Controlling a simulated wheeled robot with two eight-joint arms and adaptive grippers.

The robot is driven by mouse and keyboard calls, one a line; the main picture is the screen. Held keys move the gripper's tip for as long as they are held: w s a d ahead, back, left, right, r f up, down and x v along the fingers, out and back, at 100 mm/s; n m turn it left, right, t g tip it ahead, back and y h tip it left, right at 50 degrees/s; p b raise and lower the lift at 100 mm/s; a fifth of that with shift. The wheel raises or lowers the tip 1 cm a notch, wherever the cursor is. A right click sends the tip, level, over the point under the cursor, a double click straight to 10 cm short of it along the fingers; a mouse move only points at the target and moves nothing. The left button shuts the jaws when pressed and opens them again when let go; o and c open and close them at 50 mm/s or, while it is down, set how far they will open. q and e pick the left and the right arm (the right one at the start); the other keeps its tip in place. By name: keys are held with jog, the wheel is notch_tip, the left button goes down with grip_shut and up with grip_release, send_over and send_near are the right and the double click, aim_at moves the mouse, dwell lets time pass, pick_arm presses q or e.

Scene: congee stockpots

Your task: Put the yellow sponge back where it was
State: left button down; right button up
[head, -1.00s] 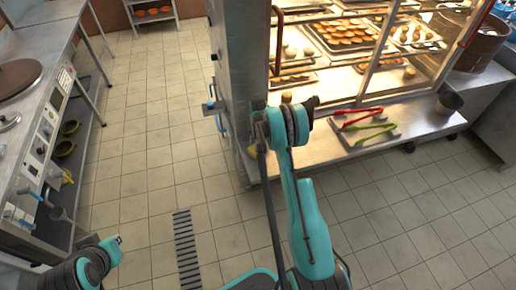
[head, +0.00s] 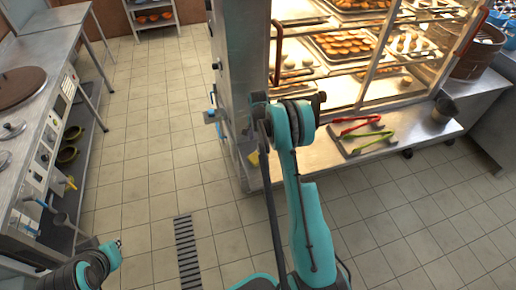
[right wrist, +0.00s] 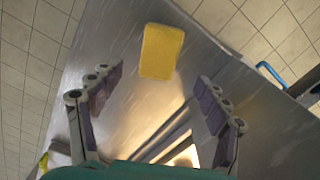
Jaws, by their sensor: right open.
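The yellow sponge (right wrist: 161,51) shows in the right wrist view, flat against a brushed steel surface (right wrist: 115,40). My right gripper (right wrist: 158,98) is open, its two dark-padded fingers spread wide and empty. The sponge lies beyond the fingertips, roughly centred between them, and does not look held. In the head view my right arm reaches up to the steel cabinet, and its gripper is hidden behind the arm's joint. A small yellow patch (head: 254,158) shows low by the cabinet; I cannot tell whether it is the same sponge. My left arm is low at the left; its gripper is not discernible.
A lit glass display case (head: 345,50) with pastry trays stands right of the cabinet. Red and green tongs (head: 362,135) and a dark cup (head: 444,110) are on its front ledge. A blue handle (right wrist: 271,73) is near the steel edge.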

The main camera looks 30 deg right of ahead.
jog(key=s+a+r+n+t, duration=0.1)
jog(key=s+a+r+n, duration=0.25)
jog(key=r, duration=0.45)
jog(key=s+a+r+n+t, duration=0.1)
jog(key=s+a+r+n, duration=0.15)
jog(key=a+r, duration=0.45)
jog(key=s+a+r+n+t, duration=0.15)
jog(key=s+r, duration=0.25)
jog(key=r, duration=0.6)
jog(key=s+a+n+t, duration=0.2)
jog(key=s+a+n, duration=0.2)
jog(key=s, duration=0.5)
jog(key=s+a+r+n+t, duration=0.1)
jog(key=s+a+n, duration=0.3)
jog(key=s, duration=0.5)
jog(key=shift+s+a+r+n+t+p, duration=0.3)
jog(key=shift+s+a+n+t, duration=0.1)
jog(key=shift+a, duration=0.35)
